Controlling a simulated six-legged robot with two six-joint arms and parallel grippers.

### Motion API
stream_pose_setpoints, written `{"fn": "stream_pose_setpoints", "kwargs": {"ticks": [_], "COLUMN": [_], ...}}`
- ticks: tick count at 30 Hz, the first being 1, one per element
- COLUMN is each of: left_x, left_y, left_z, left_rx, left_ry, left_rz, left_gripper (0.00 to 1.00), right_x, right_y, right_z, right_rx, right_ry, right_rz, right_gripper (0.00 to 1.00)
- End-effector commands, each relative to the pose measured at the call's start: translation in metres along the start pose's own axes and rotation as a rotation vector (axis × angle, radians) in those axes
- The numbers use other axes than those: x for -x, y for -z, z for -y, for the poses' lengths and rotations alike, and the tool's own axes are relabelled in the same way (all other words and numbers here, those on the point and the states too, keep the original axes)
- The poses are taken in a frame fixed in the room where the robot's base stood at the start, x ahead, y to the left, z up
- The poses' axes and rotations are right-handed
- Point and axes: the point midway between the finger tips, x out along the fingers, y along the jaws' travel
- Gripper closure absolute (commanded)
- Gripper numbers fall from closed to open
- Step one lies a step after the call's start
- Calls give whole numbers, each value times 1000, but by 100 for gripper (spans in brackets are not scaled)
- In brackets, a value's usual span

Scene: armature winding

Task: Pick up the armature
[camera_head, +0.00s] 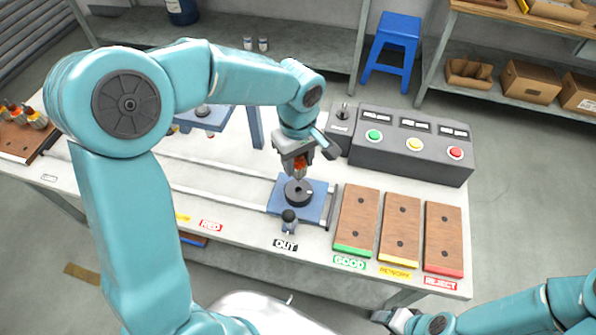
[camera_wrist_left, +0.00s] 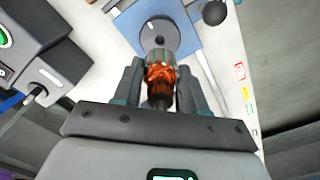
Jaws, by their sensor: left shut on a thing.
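My left gripper (camera_head: 298,164) is above the black round holder on the blue plate at the front middle of the table. It is shut on the armature (camera_head: 299,168), of which a small orange-red part shows between the fingers. In the left wrist view the armature (camera_wrist_left: 161,75) has copper-orange windings and a grey end, with the fingers on both sides. The black holder (camera_head: 298,192) is just below it; I cannot tell whether the armature's lower end touches it. My right arm enters at the lower right, with its gripper (camera_head: 388,318) partly seen at the bottom.
Wooden boards marked GOOD (camera_head: 357,222), REWORK (camera_head: 400,230) and REJECT (camera_head: 443,240) lie to the right. A control box (camera_head: 412,145) with green, yellow and red buttons stands behind them. A small black-knobbed post (camera_head: 289,222) stands before the blue plate (camera_head: 277,205). Several armatures (camera_head: 22,115) stand at far left.

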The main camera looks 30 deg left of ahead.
Motion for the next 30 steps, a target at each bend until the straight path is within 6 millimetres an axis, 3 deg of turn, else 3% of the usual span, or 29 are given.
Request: {"fn": "stream_pose_setpoints", "kwargs": {"ticks": [6,15,21,30], "left_x": [66,125,138,140], "left_y": [0,0,0,0], "left_z": [-2,-1,0,0], "left_rx": [-1,0,-1,0], "left_ry": [-7,-4,0,0], "left_rz": [-3,-1,-1,-1], "left_gripper": [100,100,100,100], "right_x": [-1,1,2,2], "right_y": [0,0,0,0], "right_z": [0,0,1,1], "right_rx": [0,0,0,0], "right_ry": [0,0,0,0], "right_rz": [0,0,0,0], "right_gripper": [42,42,42,42]}}
